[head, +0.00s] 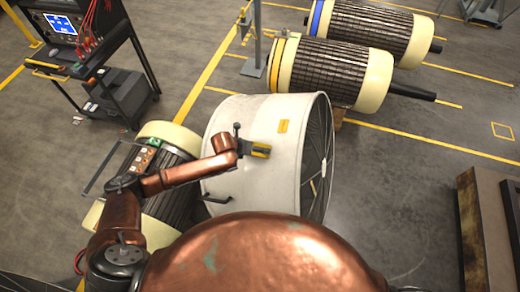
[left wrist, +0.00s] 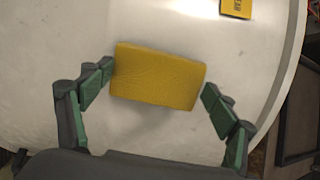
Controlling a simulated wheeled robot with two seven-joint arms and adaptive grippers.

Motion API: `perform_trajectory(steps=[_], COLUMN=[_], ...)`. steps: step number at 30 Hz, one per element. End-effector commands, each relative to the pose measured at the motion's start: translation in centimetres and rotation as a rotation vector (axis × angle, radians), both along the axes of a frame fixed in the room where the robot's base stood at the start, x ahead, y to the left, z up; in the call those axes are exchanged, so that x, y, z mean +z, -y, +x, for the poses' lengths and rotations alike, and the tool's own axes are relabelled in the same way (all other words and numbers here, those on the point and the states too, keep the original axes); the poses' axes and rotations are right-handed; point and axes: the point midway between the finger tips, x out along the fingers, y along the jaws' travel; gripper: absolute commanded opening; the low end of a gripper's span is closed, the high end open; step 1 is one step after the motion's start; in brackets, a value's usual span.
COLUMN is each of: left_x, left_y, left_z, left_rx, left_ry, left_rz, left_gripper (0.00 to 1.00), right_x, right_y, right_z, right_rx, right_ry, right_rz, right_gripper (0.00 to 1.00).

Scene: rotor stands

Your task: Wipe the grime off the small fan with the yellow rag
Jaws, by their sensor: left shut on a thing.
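The fan (head: 250,180) is a big white drum lying on its side, with its dark grille facing right in the head view. Its pale curved wall (left wrist: 60,30) fills most of the left wrist view. My left gripper (head: 254,149) is at the drum's side, shut on the yellow rag (head: 261,151). In the left wrist view, the rag (left wrist: 158,77) is a thick yellow block between the two green-padded fingers, in front of the white wall. I cannot tell whether it touches the wall. I cannot make out clear grime; the rag and gripper hide part of the surface. My right gripper is out of view.
A yellow label (head: 283,126) is on the drum above the rag. A dark handle (head: 217,199) sticks out below my forearm. A ribbed cream-ended rotor (head: 172,139) lies close on the left. More rotors (head: 335,72) lie behind, and a cart with a screen (head: 62,30) stands at left.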

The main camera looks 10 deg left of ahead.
Motion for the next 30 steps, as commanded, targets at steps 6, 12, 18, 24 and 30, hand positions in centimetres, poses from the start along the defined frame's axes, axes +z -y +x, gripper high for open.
perform_trajectory(steps=[6, 12, 18, 24, 30], left_x=[-0.5, -1.0, -1.3, -1.3, -0.8], left_y=[-0.8, -2.4, -3.6, -3.6, -3.7], left_z=[0.0, 0.3, 0.5, 0.5, 0.4], left_rx=[0.002, 0.003, 0.001, 0.000, 0.001], left_ry=[-0.005, -0.004, -0.004, -0.003, -0.002], left_rz=[0.003, 0.005, 0.003, 0.001, 0.001], left_gripper=[0.61, 0.61, 0.61, 0.61, 0.61], right_x=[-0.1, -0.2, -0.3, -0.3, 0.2], right_y=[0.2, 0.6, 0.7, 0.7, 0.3], right_z=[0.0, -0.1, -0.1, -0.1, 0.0], right_rx=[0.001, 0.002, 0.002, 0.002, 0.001], right_ry=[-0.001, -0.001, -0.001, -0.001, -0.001], right_rz=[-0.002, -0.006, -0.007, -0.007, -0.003], right_gripper=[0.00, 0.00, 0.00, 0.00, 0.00])
